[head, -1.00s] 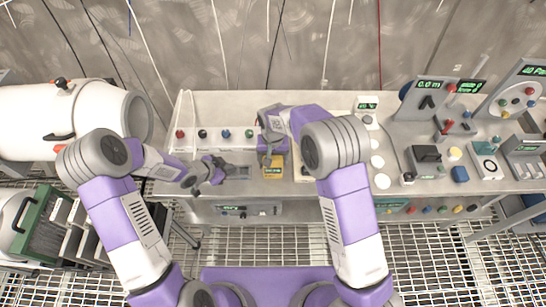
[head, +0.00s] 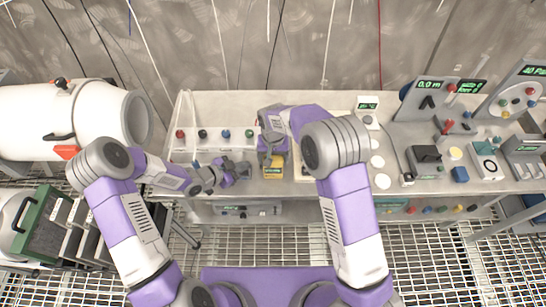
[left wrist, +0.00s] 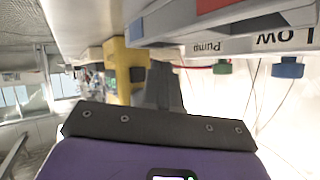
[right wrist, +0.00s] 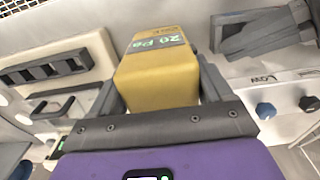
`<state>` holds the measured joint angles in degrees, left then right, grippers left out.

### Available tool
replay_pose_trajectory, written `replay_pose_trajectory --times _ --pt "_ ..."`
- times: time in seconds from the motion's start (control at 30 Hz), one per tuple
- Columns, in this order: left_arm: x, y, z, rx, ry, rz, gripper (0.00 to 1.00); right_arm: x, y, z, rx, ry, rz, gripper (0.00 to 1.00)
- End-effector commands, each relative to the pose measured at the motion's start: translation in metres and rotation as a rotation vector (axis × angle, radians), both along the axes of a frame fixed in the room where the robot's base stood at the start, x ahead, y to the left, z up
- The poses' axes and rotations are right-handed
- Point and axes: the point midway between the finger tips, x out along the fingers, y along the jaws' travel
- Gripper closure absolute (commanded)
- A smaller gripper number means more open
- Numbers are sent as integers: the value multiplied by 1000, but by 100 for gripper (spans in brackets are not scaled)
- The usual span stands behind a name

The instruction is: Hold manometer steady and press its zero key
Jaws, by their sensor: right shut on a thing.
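The yellow manometer (head: 273,173) is at the front of the steel bench, left of its middle. My right gripper (head: 272,158) is shut on it from both sides. In the right wrist view the manometer (right wrist: 158,78) sits between the fingers, its green display reading about 20 Pa. My left gripper (head: 246,168) is just left of the manometer in the head view, its fingers together and empty. It also shows at the upper right of the right wrist view (right wrist: 262,36). In the left wrist view the manometer (left wrist: 122,70) is close beside the fingers; contact is unclear. I cannot make out the zero key.
A panel with several coloured knobs (head: 226,134) stands behind my left gripper. A white cylinder (head: 60,118) is at the left. Right of my right arm are white discs (head: 382,181), a black box (head: 427,153) and instruments with green displays.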

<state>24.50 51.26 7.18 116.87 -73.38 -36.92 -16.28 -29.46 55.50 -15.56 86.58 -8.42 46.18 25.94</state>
Motion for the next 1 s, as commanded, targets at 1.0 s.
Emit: replay_pose_trajectory --times 1.0 --pt "0 -23 0 1 0 1 100 1 0 1 1 -2 0 57"
